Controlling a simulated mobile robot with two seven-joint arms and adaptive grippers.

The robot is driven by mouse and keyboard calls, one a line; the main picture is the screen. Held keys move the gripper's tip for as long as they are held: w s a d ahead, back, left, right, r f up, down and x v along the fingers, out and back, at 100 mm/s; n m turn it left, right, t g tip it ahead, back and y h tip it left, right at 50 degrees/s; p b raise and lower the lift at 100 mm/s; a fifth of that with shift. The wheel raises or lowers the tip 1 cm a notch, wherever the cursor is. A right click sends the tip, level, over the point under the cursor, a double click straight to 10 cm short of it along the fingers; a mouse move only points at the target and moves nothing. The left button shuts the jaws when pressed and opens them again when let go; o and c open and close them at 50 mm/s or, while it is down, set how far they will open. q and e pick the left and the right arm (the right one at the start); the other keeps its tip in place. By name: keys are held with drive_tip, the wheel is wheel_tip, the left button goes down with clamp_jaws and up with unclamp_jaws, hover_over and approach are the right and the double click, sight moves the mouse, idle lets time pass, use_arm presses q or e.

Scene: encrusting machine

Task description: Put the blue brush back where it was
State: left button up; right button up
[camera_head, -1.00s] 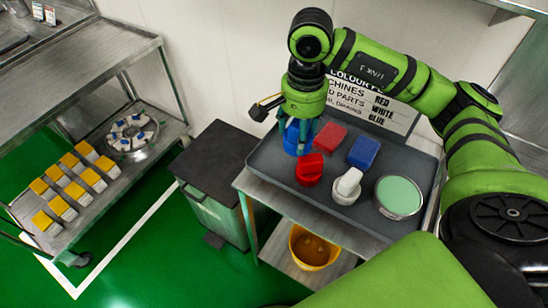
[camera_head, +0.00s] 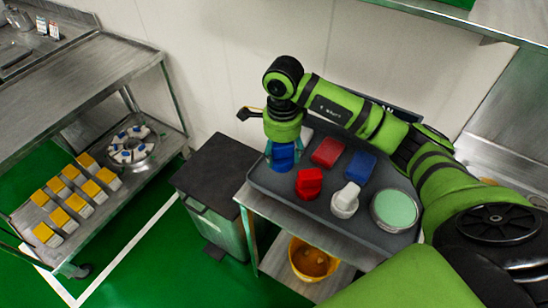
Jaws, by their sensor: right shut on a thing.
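The blue brush (camera_head: 284,158) is at the far left corner of the dark grey tray (camera_head: 330,216). My right gripper (camera_head: 283,164) points down from above with its fingers around the brush and is shut on it. The fingers partly hide the brush, and I cannot tell whether it touches the tray. A red brush (camera_head: 309,184) and a white brush (camera_head: 345,201) stand on the tray to the right of it. My left gripper is not in view.
The tray also holds a red block (camera_head: 327,152), a blue block (camera_head: 360,166) and a round pan with pale green contents (camera_head: 394,209). A yellow bucket (camera_head: 313,260) is on the shelf below. A dark-lidded bin (camera_head: 222,168) stands left of the tray. The wall is close behind.

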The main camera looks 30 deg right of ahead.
sight(274, 165)
drive_tip(key=shift+w+a+f, duration=0.45)
drive_tip(key=shift+a+f, duration=0.05)
drive_tip(key=shift+a, duration=0.25)
drive_tip(key=shift+a+f+p, duration=0.1)
drive_tip(key=shift+f+p, duration=0.25)
wheel_tip(274, 165, down, 3)
drive_tip(key=shift+f+p, duration=0.1)
drive_tip(key=shift+p, duration=0.65)
drive_tip(key=shift+f, duration=0.15)
drive_tip(key=shift+f, duration=0.1)
drive_tip(key=shift+f+b, duration=0.15)
drive_tip(key=shift+b, duration=0.2)
drive_tip(key=o, duration=1.1)
